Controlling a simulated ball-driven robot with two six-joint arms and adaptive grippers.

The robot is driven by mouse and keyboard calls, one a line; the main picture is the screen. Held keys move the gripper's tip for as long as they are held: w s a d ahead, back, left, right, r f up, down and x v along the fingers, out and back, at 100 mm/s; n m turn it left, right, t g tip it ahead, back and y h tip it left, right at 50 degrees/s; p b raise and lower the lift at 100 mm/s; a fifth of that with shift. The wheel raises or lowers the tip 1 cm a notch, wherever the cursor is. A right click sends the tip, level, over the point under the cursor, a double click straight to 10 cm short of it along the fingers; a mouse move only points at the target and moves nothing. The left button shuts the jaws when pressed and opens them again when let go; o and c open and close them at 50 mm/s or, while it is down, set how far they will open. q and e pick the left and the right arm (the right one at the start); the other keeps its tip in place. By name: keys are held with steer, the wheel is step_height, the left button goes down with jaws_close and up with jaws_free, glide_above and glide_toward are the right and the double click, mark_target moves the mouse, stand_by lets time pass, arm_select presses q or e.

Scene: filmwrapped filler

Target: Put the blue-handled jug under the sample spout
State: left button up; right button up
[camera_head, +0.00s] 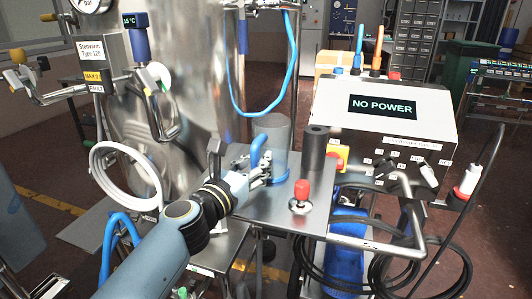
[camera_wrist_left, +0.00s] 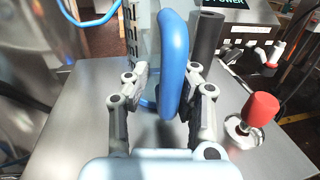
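The jug (camera_head: 276,132) is a grey, see-through vessel with a blue handle (camera_head: 257,152). It stands upright on a steel table (camera_head: 250,212) in front of the large tank. My left gripper (camera_head: 264,172) is at the handle. In the left wrist view the blue handle (camera_wrist_left: 173,62) stands between the two fingers of my left gripper (camera_wrist_left: 163,88). The fingers are apart, with a visible gap on the handle's left side; contact on the right is unclear. My right gripper is out of view.
A dark cylinder (camera_head: 315,150) stands just right of the jug. A red-topped knob (camera_head: 301,192) sits on the table nearer me. A control box reading "NO POWER" (camera_head: 384,108) is at the right. A coiled white hose (camera_head: 127,176) hangs left of my arm.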

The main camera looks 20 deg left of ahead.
arm_select(q)
jaws_close()
steer(key=shift+s+f, duration=0.1)
steer(key=shift+f, duration=0.05)
